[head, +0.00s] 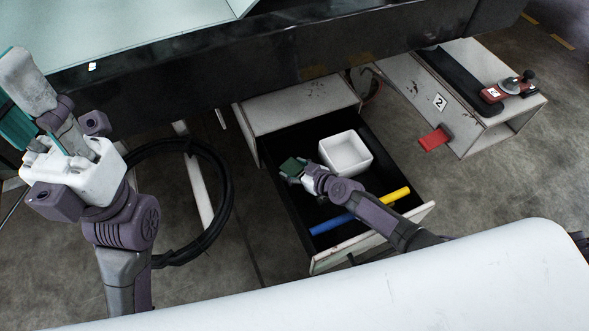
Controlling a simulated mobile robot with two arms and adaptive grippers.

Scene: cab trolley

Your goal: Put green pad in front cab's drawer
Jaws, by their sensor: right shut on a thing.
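The green pad (293,165) is a small dark green piece at the tip of my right gripper (294,175). My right gripper is shut on it, over the left part of the open drawer (275,148). The drawer is black inside with a worn pale front panel (410,223), pulled out from a pale cab (290,105). I cannot tell whether the pad touches the drawer floor. My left gripper (62,140) is raised at the far left, away from the drawer, and its jaw opening is not clear.
A white square bin (345,153) stands in the drawer. A blue and yellow bar (395,195) lies near the drawer front. A second cab (500,75), marked 2, stands at right with a red handle (434,139). A black hose coil (222,195) is left of the drawer.

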